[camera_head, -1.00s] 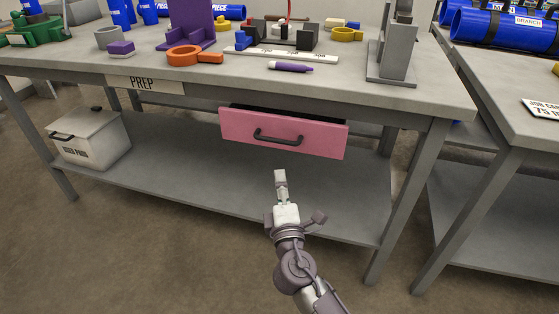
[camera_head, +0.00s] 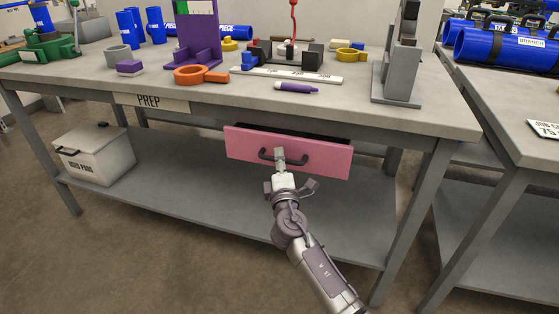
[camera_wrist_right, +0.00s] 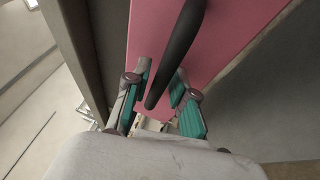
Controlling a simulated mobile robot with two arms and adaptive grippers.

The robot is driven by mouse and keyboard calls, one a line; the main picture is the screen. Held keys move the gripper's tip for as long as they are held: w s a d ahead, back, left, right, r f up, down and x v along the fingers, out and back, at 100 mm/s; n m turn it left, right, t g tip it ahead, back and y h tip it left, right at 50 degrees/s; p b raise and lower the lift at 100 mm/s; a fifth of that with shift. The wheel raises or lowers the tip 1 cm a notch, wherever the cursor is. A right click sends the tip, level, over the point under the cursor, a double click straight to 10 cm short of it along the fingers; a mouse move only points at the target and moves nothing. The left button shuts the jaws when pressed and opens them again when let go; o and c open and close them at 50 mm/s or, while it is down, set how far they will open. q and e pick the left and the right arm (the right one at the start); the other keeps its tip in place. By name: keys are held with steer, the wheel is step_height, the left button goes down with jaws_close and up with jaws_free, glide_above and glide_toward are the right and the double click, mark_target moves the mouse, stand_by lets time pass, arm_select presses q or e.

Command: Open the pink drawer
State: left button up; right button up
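The pink drawer (camera_head: 240,146) is under the front of the PREP table, with its front panel a little out and a dark gap along its top. Its black bar handle (camera_head: 298,161) runs across the front. My right gripper (camera_head: 279,155) is at the handle, in front of the panel. In the right wrist view the handle (camera_wrist_right: 181,43) passes between the teal-padded fingers of my right gripper (camera_wrist_right: 163,88). The fingers are apart, and a gap shows beside the handle. The pink panel (camera_wrist_right: 228,35) is close beyond them. My left gripper is in neither view.
The PREP table (camera_head: 130,84) carries an orange ring clamp (camera_head: 195,75), a purple stand (camera_head: 197,55) and a purple marker (camera_head: 297,87). A lower shelf (camera_head: 185,172) holds a white bin (camera_head: 95,155) at left. A second table (camera_head: 500,110) stands at right. Floor in front is clear.

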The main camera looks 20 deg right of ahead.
jaws_close()
stand_by(0.4)
